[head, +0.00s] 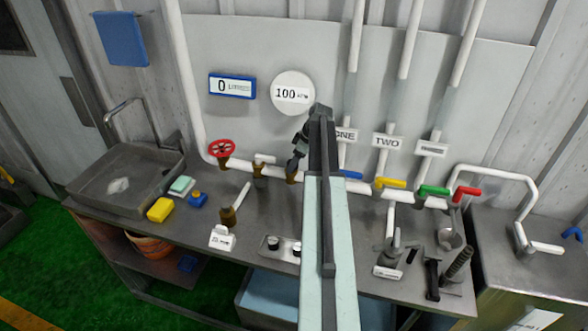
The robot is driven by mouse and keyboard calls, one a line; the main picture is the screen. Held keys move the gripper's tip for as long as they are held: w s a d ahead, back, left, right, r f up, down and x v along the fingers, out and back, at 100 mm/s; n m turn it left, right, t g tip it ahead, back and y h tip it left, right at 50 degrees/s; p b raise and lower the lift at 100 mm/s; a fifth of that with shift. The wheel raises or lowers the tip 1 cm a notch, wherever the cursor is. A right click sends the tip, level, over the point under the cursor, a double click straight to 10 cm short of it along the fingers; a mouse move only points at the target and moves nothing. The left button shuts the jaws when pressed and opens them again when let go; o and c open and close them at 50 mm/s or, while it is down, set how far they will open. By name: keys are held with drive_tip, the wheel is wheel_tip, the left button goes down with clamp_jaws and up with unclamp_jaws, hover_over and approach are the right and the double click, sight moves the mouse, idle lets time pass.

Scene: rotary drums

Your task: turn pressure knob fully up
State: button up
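My arm reaches forward over the bench from the bottom middle. My gripper (297,160) is at its far end, pointing down beside the pipe below the round gauge. Its fingers are dark and small, so I cannot tell whether they are open. A brass fitting (292,176) on the pipe is just below it; contact is unclear. The white round gauge (292,93) reads 100. Two black knobs (272,242) sit on a small panel at the bench front, partly behind my arm. No readable label marks the pressure knob.
A blue-framed display (232,86) reads 0. A red valve wheel (221,148) is left on the pipe. Yellow (391,183), green (434,191) and red (467,193) handles are to the right. A sink (122,178) fills the bench's left end.

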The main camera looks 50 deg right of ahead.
drive_tip(key=c, duration=1.3)
drive_tip(key=shift+a, duration=0.15)
drive_tip(key=shift+c, duration=0.2)
drive_tip(key=shift+m, duration=0.3)
